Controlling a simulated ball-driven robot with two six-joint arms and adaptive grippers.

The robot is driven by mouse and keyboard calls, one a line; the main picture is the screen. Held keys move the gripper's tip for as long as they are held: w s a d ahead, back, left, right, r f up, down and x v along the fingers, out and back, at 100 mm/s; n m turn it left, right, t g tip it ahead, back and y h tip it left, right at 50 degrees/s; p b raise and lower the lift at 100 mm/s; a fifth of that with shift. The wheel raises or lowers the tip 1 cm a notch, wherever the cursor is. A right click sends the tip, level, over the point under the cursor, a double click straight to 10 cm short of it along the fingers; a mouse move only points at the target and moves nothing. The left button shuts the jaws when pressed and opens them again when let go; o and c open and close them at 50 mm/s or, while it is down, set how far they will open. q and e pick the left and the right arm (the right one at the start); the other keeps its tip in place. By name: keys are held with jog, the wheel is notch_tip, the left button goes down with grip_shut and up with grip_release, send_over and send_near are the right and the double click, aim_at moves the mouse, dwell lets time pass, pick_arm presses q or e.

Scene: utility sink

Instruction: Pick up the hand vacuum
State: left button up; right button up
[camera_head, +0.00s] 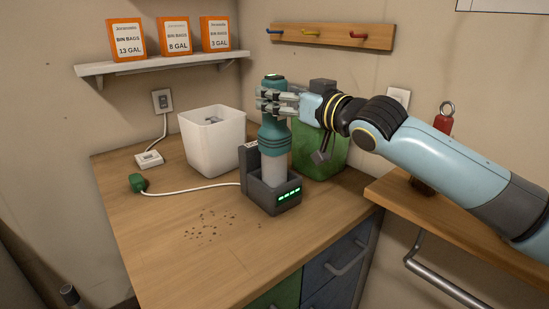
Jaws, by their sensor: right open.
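The hand vacuum (275,139) is teal with a pale clear lower part. It stands upright in a dark grey charging dock (262,198) with green lights on the wooden counter. My right gripper (268,100) comes in from the right and is at the vacuum's upper part, just below its top. Its fingers are open and lie across the vacuum's narrow section, partly hiding it. I cannot tell whether they touch it. My left gripper is not in view.
A white bin (212,138) stands left of the dock, and a green container (325,150) stands close behind it on the right. A shelf (165,63) holds orange boxes.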

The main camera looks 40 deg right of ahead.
jog(key=shift+w+a, duration=0.15)
jog(key=shift+w, duration=1.1)
jog(key=c, duration=1.3)
jog(key=shift+o, duration=0.2)
jog(key=shift+r, duration=0.1)
